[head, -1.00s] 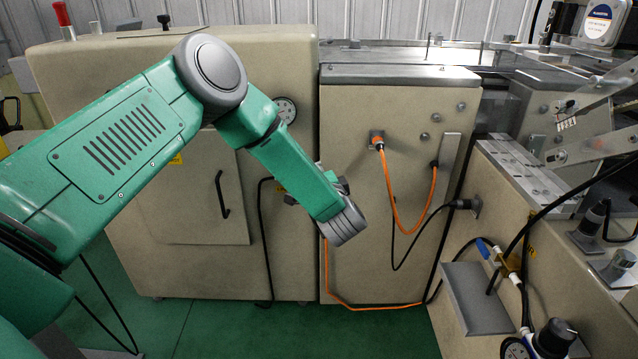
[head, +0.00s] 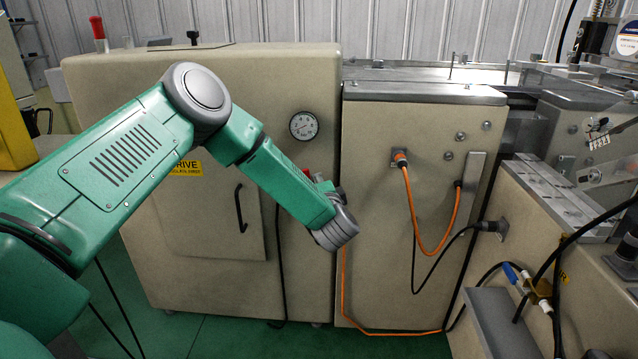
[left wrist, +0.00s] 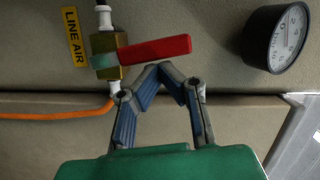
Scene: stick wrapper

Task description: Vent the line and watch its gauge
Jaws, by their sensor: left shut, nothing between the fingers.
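A brass valve (left wrist: 107,52) with white fittings and a long red lever (left wrist: 156,49) shows in the left wrist view beside a yellow LINE AIR label (left wrist: 76,36). The lever lies roughly at right angles to the fittings. A round dial gauge (left wrist: 276,38) is to the right there; it also shows on the beige cabinet in the head view (head: 303,125). I cannot read its needle surely. My left gripper (left wrist: 160,70) is shut and empty, its fingertips close by the lever's side; contact is unclear. In the head view my arm hides most of the valve. My right gripper is not in view.
The beige drive cabinet (head: 290,75) has a door with a black handle (head: 241,208). An orange cable (head: 410,205) loops on the neighbouring cabinet (head: 385,285). A machine with a blue-handled valve (head: 510,273) stands at right.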

